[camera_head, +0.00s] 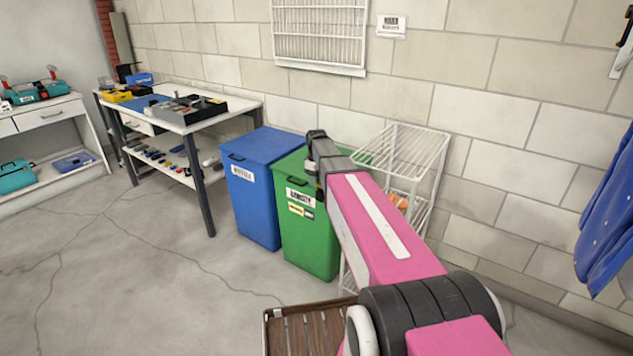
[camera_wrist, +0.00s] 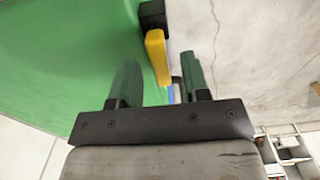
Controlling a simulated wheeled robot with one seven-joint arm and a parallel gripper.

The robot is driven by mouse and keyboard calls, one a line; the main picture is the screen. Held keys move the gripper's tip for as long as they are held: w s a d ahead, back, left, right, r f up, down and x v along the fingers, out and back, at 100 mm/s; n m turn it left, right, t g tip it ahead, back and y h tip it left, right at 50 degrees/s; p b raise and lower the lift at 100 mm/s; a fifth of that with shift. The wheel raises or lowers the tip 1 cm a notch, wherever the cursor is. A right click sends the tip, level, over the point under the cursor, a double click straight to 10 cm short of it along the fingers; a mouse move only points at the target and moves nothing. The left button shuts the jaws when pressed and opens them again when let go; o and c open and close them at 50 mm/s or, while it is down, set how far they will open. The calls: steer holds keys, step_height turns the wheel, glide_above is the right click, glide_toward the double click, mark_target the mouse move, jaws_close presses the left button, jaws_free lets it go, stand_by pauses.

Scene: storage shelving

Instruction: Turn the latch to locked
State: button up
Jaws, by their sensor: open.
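The latch (camera_wrist: 157,55) shows in the wrist view as a yellow lever on a black mount, at the edge of a green surface that looks like the green bin. My gripper (camera_wrist: 160,66) is open, with its two green fingers apart. The lever's lower end appears between the fingertips or just beyond them; I cannot tell the depth or any contact. In the head view my arm reaches over the green bin (camera_head: 322,250), and my gripper is at its upper front, too small to make out its fingers. I do not make out the latch in the head view.
A blue bin (camera_head: 254,218) stands left of the green one. A white wire rack (camera_head: 428,150) stands behind my arm on the right. A workbench (camera_head: 228,103) with tools stands farther left. A brown slatted crate (camera_head: 275,332) is at the bottom. The floor at left is clear.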

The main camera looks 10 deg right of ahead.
steer(key=shift+f, duration=0.45)
jaws_close()
